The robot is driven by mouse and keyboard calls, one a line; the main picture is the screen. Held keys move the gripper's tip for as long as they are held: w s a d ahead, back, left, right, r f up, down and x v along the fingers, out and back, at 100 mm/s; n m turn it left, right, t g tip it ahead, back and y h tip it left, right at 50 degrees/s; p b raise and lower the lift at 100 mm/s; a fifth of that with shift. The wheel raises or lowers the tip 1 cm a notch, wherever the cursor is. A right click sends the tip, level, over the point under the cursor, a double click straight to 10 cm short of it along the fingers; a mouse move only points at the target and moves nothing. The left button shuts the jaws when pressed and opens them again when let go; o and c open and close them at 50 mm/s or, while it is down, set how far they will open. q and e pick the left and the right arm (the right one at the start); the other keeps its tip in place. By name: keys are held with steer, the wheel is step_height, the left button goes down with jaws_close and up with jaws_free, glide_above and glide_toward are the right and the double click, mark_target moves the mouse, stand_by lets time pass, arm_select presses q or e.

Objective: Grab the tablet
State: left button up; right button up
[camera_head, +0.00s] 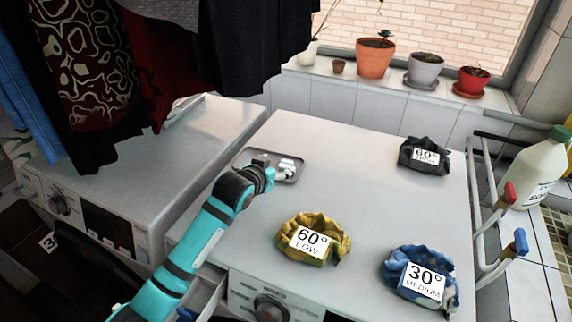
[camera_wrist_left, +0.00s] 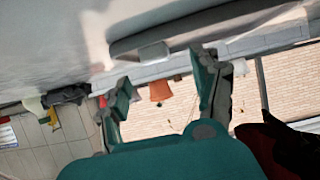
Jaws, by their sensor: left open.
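A small grey tray (camera_head: 291,160) sits on the right-hand machine top near its back left. A small whitish piece, which looks like the tablet (camera_head: 286,170), lies on it. My left gripper (camera_head: 270,171) is at the tray, just left of the tablet; contact cannot be told. In the left wrist view, which is upside down, my open left gripper (camera_wrist_left: 163,72) has its fingers spread and nothing held between them. The tray (camera_wrist_left: 215,27) lies ahead of the fingers, with a pale block, apparently the tablet (camera_wrist_left: 152,52), at it. My right gripper is not in view.
Labelled cloth bundles in yellow (camera_head: 313,238), blue (camera_head: 421,278) and dark grey (camera_head: 425,156) lie on the machine top. Clothes (camera_head: 75,75) hang above the left machine. A bottle (camera_head: 538,168) stands right of the metal rails. Pots (camera_head: 375,59) line the windowsill. The middle of the top is clear.

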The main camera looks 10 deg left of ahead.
arm_select(q)
steer(key=shift+w+d, duration=0.1)
steer(key=shift+w, duration=0.05)
steer(key=shift+w+d+f, duration=0.1)
steer(key=shift+w, duration=0.2)
steer(key=p+x, duration=0.1)
steer(key=x, duration=0.2)
steer(key=shift+d+f, duration=0.15)
steer(key=shift+w+d+f+p, duration=0.1)
steer(key=shift+w+f+p, duration=0.2)
steer(key=shift+w, duration=0.15)
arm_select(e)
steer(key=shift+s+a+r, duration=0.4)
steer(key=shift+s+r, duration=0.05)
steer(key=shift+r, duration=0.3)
arm_select(q)
steer(key=shift+c, duration=0.2)
steer(key=shift+c, duration=1.1)
steer(key=shift+s+f, duration=0.15)
steer(key=c, duration=0.9)
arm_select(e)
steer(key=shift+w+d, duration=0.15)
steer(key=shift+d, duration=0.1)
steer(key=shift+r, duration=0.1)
